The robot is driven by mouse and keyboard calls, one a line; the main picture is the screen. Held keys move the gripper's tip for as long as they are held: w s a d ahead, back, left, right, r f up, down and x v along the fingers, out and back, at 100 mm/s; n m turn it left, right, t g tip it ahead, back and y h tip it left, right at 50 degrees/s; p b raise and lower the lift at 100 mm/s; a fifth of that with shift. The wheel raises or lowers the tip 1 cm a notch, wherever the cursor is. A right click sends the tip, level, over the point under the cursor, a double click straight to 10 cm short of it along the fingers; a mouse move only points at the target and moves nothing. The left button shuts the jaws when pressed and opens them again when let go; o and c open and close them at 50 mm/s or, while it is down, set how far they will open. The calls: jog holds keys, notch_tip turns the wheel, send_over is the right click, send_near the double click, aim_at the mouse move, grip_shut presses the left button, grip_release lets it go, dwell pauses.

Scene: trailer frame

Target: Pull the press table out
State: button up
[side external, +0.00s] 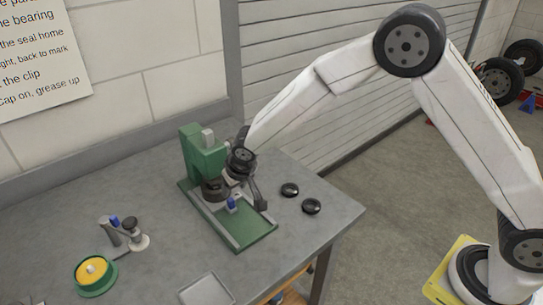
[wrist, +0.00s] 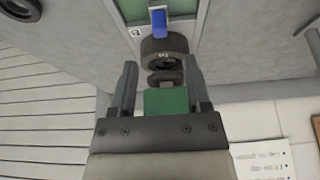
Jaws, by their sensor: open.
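The green press (side external: 203,160) stands on the grey bench, with a flat green base (side external: 245,228) edged by pale rails. A blue tab (side external: 232,204), likely the press table's handle, stands up over the base; the table itself is hard to make out. In the wrist view the blue tab (wrist: 158,22) lies beyond my fingertips, next to a dark round part (wrist: 164,50). My gripper (wrist: 160,72) is open, with the dark part between and just past its fingers and nothing visibly clamped. In the side view my gripper (side external: 248,192) is low beside the press, partly hiding it.
Two black round caps (side external: 300,198) lie right of the press. A green-and-yellow round tin (side external: 95,272), a small stand with a blue-topped item (side external: 122,232) and a shallow grey tray (side external: 206,290) are on the bench. The bench's right edge is close to the caps.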

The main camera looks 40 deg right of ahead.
aim_at(231, 200)
jog(key=shift+f, duration=0.15)
jog(key=shift+x, duration=3.75)
grip_shut()
